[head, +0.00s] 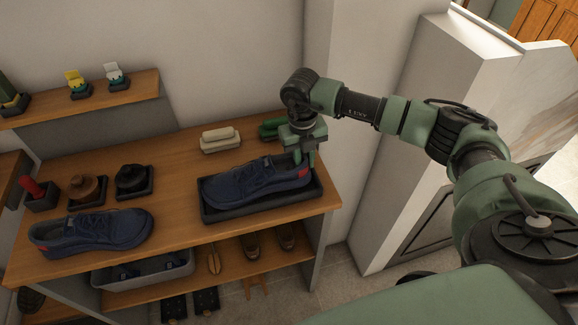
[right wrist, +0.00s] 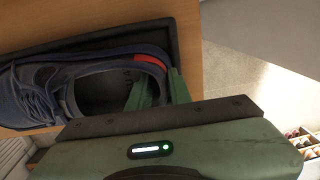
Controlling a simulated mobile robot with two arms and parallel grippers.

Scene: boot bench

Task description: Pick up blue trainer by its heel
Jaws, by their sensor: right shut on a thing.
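A blue trainer (head: 258,184) with a red heel patch sits in a dark tray (head: 213,214) at the right end of the wooden bench top. My right gripper (head: 305,164) comes down from above at the trainer's heel and is shut on it. In the right wrist view the trainer (right wrist: 40,92) lies with its heel at my right gripper (right wrist: 160,90), one finger inside the opening and one outside the heel. A second blue trainer (head: 95,232) stands on the bench at the left, apart from the gripper. My left gripper is not in view.
Brushes (head: 221,139) lie behind the tray. Round dark and brown items (head: 131,179) stand on the left of the bench, below a small wall shelf (head: 60,108). A white wall block (head: 425,130) stands to the right. A grey bin (head: 143,270) is below.

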